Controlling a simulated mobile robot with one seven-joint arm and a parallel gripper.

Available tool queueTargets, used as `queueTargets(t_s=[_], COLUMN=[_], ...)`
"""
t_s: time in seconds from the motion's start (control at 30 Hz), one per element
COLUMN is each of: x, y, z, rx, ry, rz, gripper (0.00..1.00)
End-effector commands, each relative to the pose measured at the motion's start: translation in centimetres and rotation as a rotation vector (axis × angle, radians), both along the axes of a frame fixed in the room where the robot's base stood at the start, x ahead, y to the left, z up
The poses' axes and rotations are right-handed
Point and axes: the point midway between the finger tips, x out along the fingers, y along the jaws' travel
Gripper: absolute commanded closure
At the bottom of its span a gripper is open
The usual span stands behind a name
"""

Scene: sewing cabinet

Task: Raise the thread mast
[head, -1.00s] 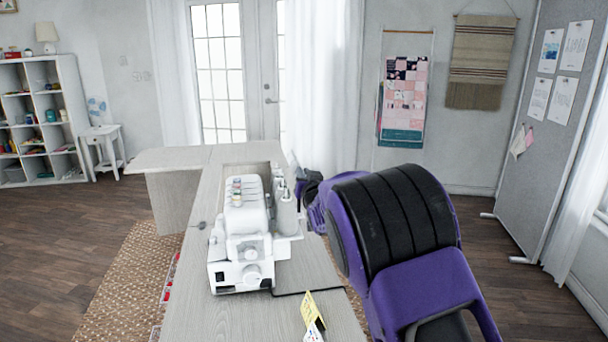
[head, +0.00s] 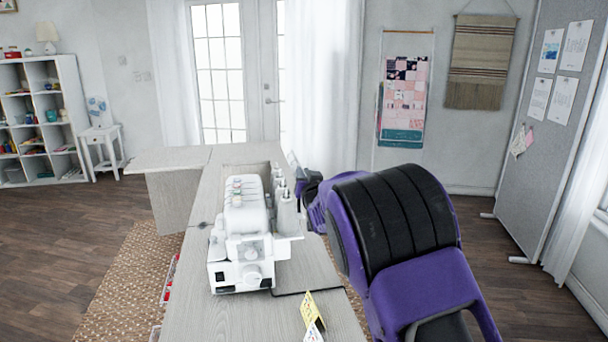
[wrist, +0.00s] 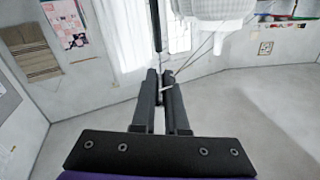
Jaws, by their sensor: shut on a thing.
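The white overlock sewing machine (head: 243,235) stands on the cabinet top in the head view. Pale thread cones (head: 288,212) stand along its right rear side. My gripper (head: 305,186) is just right of the cones, mostly hidden behind my purple and black arm. In the wrist view my gripper (wrist: 162,76) is shut on a thin dark rod, which looks like the thread mast (wrist: 157,30). Pale threads run from near the fingertips toward the white machine at the top of that view. How far the mast is raised cannot be told.
The cabinet top (head: 190,305) is clear left of the machine. A yellow and white folded card (head: 313,312) stands at its front right. A dark cord (head: 292,293) runs from the machine. A pinboard (head: 548,130) stands far right.

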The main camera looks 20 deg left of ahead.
Motion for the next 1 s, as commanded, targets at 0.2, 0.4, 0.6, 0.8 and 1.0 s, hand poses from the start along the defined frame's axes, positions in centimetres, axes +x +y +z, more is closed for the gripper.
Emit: queueTargets(t_s=[0.2, 0.4, 0.6, 0.8, 1.0], x=[0.0, 0.1, 0.0, 0.0, 0.0], y=[0.0, -0.1, -0.1, 0.0, -0.1], z=[0.5, 3.8, 9.4, 14.6, 18.1], rx=[0.001, 0.005, 0.007, 0.006, 0.005], ry=[-0.001, -0.005, -0.008, -0.007, -0.005], rz=[0.0, 0.0, 0.0, 0.0, 0.0], gripper=[1.0, 1.0, 1.0, 1.0, 1.0])
